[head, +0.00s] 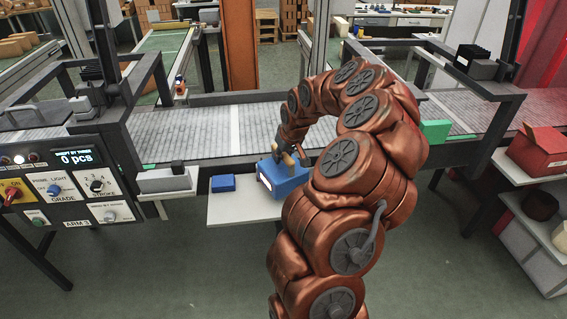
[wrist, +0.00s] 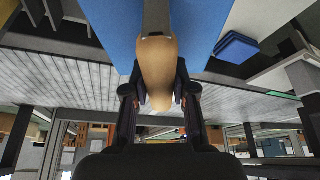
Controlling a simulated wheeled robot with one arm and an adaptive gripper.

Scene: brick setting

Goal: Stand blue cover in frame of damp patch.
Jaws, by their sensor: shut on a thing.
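My gripper (head: 292,158) is shut on a tan, rounded piece like a handle (wrist: 158,70), which sits between the fingers in the wrist view (wrist: 160,98). A large blue box-like thing (head: 286,180) with a pale patch on its front is just below my gripper, over the white shelf. In the wrist view its blue surface (wrist: 110,28) shows on both sides of a grey strip. I cannot tell whether the tan piece is joined to it. A smaller flat blue block (head: 222,183) lies to its left on the shelf, also in the wrist view (wrist: 237,46). I cannot make out a damp patch or its frame.
The white shelf (head: 238,211) stands in front of the grey conveyor (head: 200,132). A control panel (head: 70,188) is at the left. A green block (head: 435,131) is right of my arm. A rack at the right holds a red box (head: 541,150).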

